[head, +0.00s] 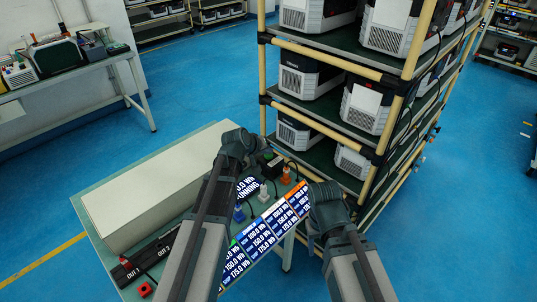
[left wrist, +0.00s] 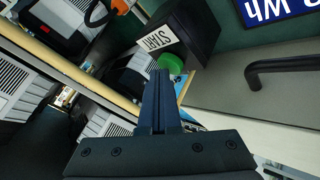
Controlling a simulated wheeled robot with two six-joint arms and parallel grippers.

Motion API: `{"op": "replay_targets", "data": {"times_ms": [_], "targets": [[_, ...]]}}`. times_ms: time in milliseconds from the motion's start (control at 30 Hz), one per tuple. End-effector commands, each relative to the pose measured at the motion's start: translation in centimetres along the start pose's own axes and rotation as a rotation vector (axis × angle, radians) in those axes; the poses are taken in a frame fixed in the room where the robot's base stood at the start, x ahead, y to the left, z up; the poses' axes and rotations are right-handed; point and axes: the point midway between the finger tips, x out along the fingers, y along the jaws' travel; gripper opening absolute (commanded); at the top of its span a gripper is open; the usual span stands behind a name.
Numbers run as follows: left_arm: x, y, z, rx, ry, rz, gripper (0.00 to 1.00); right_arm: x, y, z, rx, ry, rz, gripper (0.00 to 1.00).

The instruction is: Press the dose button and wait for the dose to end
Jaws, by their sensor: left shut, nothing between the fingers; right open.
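A black box with a white START label (left wrist: 158,39) carries the round green dose button (left wrist: 171,64). The shut, empty fingertips of my left gripper (left wrist: 160,74) are at the button's edge in the left wrist view; I cannot tell whether they touch it. In the head view my left gripper (head: 262,149) is over the bench's far end and largely hides the button. A blue display (head: 248,186), partly covered by my arm, shows a Wh figure and the word RUNNING. My right gripper (head: 313,238) is open, partly hidden by its own arm, beside the bench's right edge.
A long pale case (head: 155,185) fills the bench's left side. Blue value cards (head: 262,235) line its right edge. Blue, white and orange connectors (head: 286,176) stand near the display. A rack of several grey-white units (head: 318,82) stands close behind. Blue floor is free at right.

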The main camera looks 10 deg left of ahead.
Motion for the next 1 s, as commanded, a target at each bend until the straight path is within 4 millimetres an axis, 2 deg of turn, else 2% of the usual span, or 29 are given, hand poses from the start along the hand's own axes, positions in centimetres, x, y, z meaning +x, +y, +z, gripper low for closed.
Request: {"op": "replay_targets", "data": {"times_ms": [200, 633, 1000], "targets": [[-0.9, 0.7, -0.7, 0.0, 0.0, 0.0, 0.0, -1.3, 0.1, 0.1, 0.0, 0.0, 0.0, 0.56], [-1.1, 0.8, -0.8, 0.0, 0.0, 0.0, 0.0, -1.5, 0.1, 0.1, 0.0, 0.0, 0.0, 0.56], [-3.5, 2.5, -2.5, 0.0, 0.0, 0.0, 0.0, -4.9, 0.5, 0.3, 0.0, 0.0, 0.0, 0.56]]}}
